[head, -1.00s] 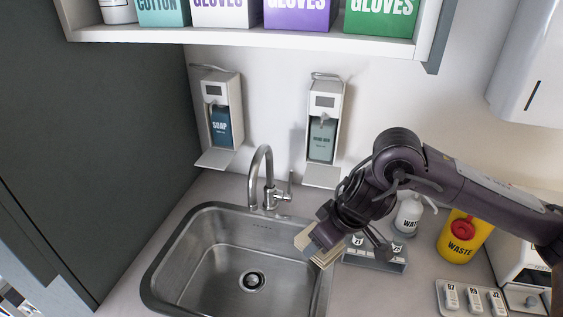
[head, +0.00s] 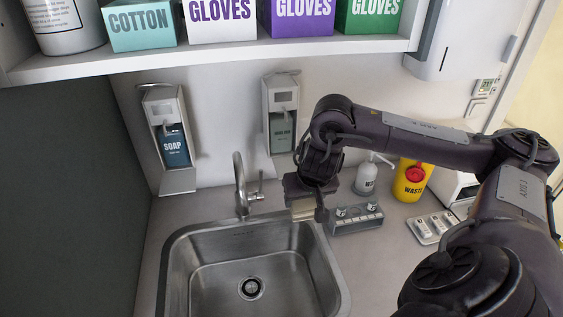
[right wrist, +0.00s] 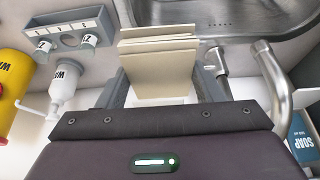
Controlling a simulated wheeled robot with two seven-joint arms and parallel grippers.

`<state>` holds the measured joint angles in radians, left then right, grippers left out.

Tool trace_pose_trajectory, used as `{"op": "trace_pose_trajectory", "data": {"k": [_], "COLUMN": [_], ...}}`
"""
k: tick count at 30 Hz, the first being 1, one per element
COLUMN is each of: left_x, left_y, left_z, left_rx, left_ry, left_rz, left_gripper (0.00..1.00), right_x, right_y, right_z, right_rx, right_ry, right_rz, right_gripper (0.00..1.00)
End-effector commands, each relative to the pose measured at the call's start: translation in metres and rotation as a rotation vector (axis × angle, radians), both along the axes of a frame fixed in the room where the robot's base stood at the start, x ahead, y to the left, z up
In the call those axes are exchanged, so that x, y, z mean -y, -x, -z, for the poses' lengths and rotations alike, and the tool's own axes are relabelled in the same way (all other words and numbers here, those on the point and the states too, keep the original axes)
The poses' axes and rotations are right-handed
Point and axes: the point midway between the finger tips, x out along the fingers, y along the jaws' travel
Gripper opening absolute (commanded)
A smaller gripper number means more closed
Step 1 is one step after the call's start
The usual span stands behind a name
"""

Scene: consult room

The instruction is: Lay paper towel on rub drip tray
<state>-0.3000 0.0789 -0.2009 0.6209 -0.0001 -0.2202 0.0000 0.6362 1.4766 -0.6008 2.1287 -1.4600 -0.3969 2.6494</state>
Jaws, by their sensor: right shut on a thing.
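My right gripper (head: 303,200) is shut on a folded beige paper towel (head: 303,209), above the back right corner of the sink. In the right wrist view the towel (right wrist: 158,62) shows as several stacked flat layers between the two fingers (right wrist: 160,90). The rub dispenser (head: 281,122) hangs on the wall behind and left of my right arm, with a pale green bottle in it. My left gripper is not in view.
The soap dispenser (head: 167,135) hangs to the left, with its own tray (head: 177,184). The tap (head: 241,185) stands behind the sink (head: 255,245). A grey rack (head: 355,220), white pump bottle (head: 368,176) and yellow waste tub (head: 411,180) stand to the right. A shelf of boxes hangs above.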

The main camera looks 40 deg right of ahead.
Motion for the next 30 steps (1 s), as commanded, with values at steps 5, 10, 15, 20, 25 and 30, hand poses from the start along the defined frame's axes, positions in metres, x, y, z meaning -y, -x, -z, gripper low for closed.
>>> {"op": "trace_pose_trajectory", "data": {"k": [5, 10, 15, 20, 25, 30], "left_x": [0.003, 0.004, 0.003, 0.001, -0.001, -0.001], "left_y": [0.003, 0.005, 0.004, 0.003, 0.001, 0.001], "left_z": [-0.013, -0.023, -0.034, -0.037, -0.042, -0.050], "left_rx": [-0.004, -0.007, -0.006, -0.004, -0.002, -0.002], "left_ry": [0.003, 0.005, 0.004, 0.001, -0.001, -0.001], "left_rz": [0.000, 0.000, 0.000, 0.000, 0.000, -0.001], "left_gripper": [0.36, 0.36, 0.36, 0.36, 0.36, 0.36], "right_x": [0.019, 0.039, 0.055, 0.063, 0.069, 0.080], "right_y": [-0.037, -0.072, -0.102, -0.115, -0.126, -0.148], "right_z": [-0.003, -0.003, -0.003, -0.001, -0.002, -0.003], "right_rx": [0.002, -0.001, -0.001, 0.000, 0.000, 0.000], "right_ry": [-0.007, -0.005, -0.004, -0.002, -0.002, -0.003], "right_rz": [0.006, 0.005, 0.002, 0.001, 0.001, 0.001], "right_gripper": [0.36, 0.36, 0.36, 0.36, 0.36, 0.36]}}
